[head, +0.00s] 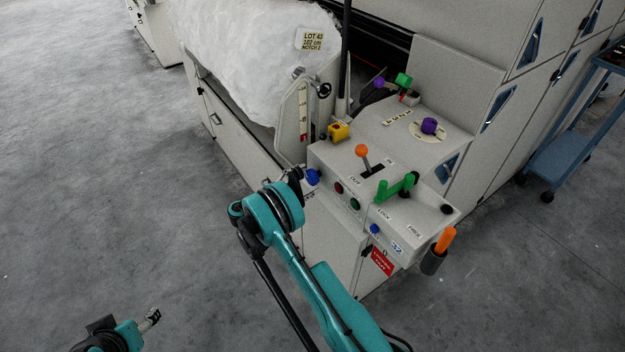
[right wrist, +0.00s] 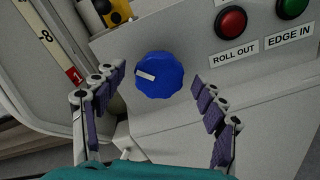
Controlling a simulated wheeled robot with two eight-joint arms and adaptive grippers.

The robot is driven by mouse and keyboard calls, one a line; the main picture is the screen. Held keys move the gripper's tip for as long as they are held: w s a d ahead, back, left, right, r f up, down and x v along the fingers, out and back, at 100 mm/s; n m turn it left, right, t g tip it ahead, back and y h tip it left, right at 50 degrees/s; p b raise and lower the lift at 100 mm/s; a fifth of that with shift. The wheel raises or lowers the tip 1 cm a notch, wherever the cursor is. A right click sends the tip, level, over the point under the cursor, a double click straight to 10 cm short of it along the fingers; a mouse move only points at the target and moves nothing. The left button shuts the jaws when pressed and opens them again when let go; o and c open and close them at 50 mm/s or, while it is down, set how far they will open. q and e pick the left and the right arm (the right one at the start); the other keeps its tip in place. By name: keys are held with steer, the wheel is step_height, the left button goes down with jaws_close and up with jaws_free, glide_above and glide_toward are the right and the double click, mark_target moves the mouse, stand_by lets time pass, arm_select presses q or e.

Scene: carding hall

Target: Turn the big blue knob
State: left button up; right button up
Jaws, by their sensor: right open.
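The big blue knob (head: 312,177) sits on the left end of the machine's front panel. In the right wrist view the knob (right wrist: 163,80) has a scalloped rim and a white mark on its left side. My right gripper (head: 300,174) is at the knob, partly hidden behind its own arm in the head view. In the right wrist view its open fingers (right wrist: 158,86) stand on either side of the knob, with gaps showing on both sides. My left gripper (head: 151,318) is low at the left, away from the machine, over the floor; its jaws are too small to read.
A red button (right wrist: 230,22) and a green button (right wrist: 291,7) are right of the knob. A yellow switch box (head: 339,132), an orange-topped lever (head: 362,152), green handles (head: 395,187) and a small blue knob (head: 375,229) are close by. Floor at left is clear.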

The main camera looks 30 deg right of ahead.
steer(key=shift+w+d+b, duration=0.1)
steer(key=shift+d+b, duration=0.2)
steer(key=shift+d, duration=1.1)
steer(key=c, duration=1.2)
steer(key=shift+o, duration=0.2)
steer(key=shift+m, duration=0.4)
steer(key=m, duration=0.3)
steer(key=shift+m, duration=2)
